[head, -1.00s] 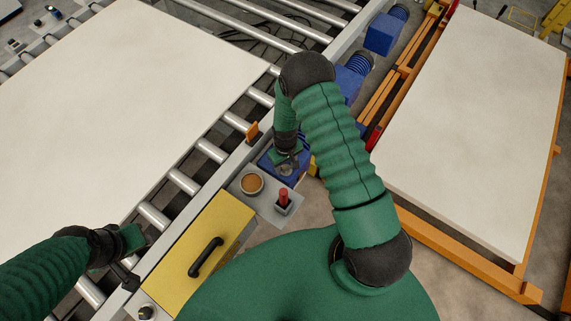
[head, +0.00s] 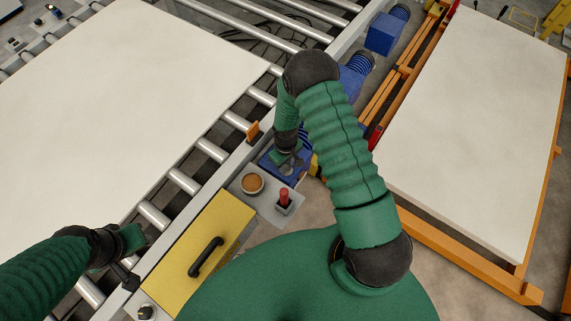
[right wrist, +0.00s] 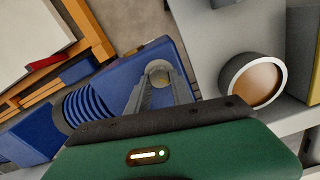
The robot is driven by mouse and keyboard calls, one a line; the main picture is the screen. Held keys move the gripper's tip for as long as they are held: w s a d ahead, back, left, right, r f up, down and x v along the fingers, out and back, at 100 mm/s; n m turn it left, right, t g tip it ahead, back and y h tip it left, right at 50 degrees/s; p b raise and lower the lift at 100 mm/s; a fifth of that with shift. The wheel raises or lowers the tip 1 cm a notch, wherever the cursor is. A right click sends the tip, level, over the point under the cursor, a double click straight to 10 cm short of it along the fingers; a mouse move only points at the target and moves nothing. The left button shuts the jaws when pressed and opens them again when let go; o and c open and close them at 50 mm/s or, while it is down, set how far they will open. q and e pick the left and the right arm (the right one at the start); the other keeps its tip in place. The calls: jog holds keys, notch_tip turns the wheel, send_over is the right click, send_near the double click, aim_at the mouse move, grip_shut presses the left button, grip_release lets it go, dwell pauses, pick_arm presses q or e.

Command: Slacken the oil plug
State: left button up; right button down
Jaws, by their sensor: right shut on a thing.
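The oil plug (right wrist: 158,72) is a small round grey metal cap on top of the blue gearbox (right wrist: 178,62). In the right wrist view my right gripper (right wrist: 158,84) has its two fingers on either side of the plug, shut on it. In the head view the right gripper (head: 287,160) reaches down to the gearbox (head: 270,166), and the fingers and forearm partly hide the plug. My left gripper (head: 137,238) is over the rollers at the lower left; its fingers are too unclear to tell their state.
Beside the gearbox are a grey plate with an orange-brown round cup (head: 252,184) and a red-topped post (head: 284,196). A yellow cover (head: 200,250) with a black handle lies nearer. White boards lie on the rollers (head: 110,90) and on an orange frame (head: 470,130).

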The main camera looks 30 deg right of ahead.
jog(key=n, duration=0.5)
jog(key=shift+s+b, duration=0.15)
jog(key=shift+b, duration=0.15)
dwell(0.4)
jog(key=c, duration=1.1)
grip_release()
notch_tip(320, 180, up, 17)
jog(key=shift+d+f, duration=0.1)
jog(key=shift+f, duration=0.05)
